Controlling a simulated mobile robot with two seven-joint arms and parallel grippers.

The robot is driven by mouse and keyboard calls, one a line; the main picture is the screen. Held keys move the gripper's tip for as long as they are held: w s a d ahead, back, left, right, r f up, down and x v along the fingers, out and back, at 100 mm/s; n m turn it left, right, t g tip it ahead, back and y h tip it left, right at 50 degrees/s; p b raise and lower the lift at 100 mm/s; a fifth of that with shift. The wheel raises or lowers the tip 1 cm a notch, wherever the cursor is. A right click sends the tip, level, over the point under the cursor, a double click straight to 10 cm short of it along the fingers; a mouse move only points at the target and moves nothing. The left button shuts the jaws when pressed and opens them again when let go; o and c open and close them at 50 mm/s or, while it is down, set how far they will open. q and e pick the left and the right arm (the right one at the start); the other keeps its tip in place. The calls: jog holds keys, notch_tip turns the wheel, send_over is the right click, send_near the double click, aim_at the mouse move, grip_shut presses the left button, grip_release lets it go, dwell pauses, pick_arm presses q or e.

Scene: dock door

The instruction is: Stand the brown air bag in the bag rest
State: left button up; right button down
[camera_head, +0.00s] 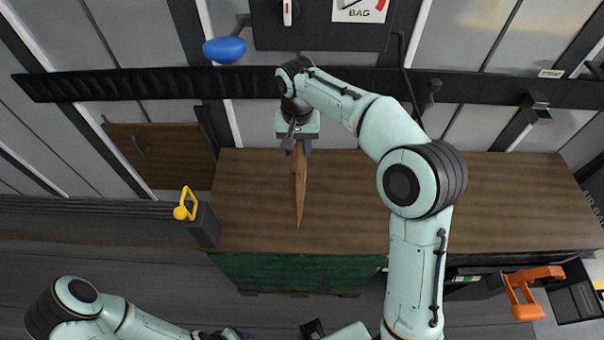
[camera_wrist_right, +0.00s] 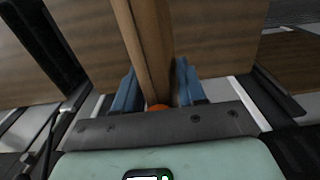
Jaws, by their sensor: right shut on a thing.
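My right gripper (camera_head: 298,146) is shut on the brown air bag (camera_head: 299,188), which shows edge-on as a thin upright slab below the fingers, over the wooden top. In the right wrist view, the blue fingertips (camera_wrist_right: 156,88) stand on either side of the brown air bag (camera_wrist_right: 147,40). A small orange part (camera_wrist_right: 157,107) shows at the bag's near end. Whether the bag's far end touches the top is not clear. I cannot pick out the bag rest for certain.
The wooden top (camera_head: 350,215) is mostly bare, with a green front (camera_head: 300,272). A yellow hook (camera_head: 185,204) stands at its left edge and an orange handle (camera_head: 525,290) at the lower right. A black rail (camera_head: 150,84), blue knob (camera_head: 224,50) and gauge panel (camera_head: 330,30) are behind.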

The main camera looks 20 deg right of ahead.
pick_arm(q)
jog(key=shift+s+f+b, duration=0.35)
jog(key=shift+s+f, duration=0.05)
jog(key=shift+f, duration=0.15)
pick_arm(e)
notch_tip(320, 180, down, 7)
jog(key=shift+r, duration=0.2)
jog(key=shift+f, duration=0.2)
jog(key=c, duration=0.6)
grip_release()
jog(key=shift+c, duration=0.2)
jog(key=shift+r, duration=0.15)
